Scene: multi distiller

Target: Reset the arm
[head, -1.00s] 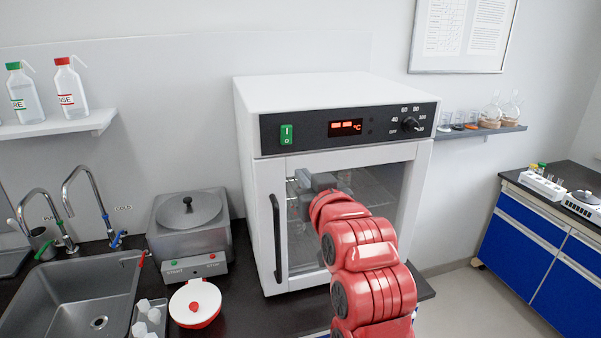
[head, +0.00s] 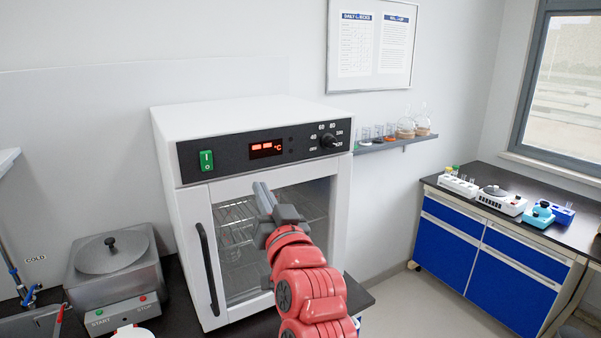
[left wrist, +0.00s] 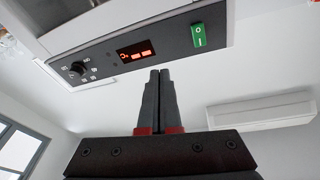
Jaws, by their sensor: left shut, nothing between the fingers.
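My left gripper (head: 264,196) is in front of the glass door of the white oven (head: 250,108) in the head view. Its red arm comes up from the bottom. The fingers point up and are shut with nothing between them. In the left wrist view the gripper (left wrist: 157,75) shows its two dark fingers together, below the oven's control panel (left wrist: 140,50). The oven door is closed, with its black handle (head: 208,268) to the left of the gripper. My right gripper is in neither view.
A steel water bath (head: 112,270) stands left of the oven. A wall shelf with glassware (head: 405,130) is to the right. A blue-fronted bench (head: 485,250) with instruments stands at the right. Open floor (head: 420,305) lies between oven and bench.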

